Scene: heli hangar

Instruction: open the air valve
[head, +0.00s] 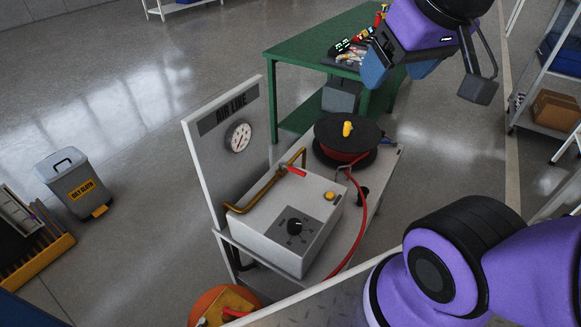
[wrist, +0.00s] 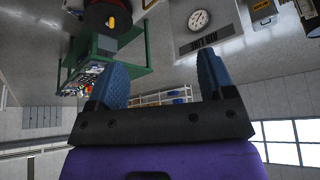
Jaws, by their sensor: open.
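The air line unit is a white box (head: 275,232) on a cart, with a gauge panel (head: 224,150) standing behind it. A brass pipe (head: 262,190) runs over the box top. A short red lever (head: 296,171), which looks like the air valve handle, sits by the pipe's upper end. A black knob (head: 295,227) is on a dark plate on the box. My gripper (head: 398,74) is high at the upper right, apart from the unit, with blue fingers. In the wrist view my gripper (wrist: 164,82) is spread and empty. The lever is not distinguishable there.
A hose reel (head: 348,140) with a red hose (head: 358,215) stands on the cart right of the box. A green workbench (head: 300,50) with tools is behind. A grey bin (head: 75,183) stands at the left. Shelves (head: 548,112) are at the right.

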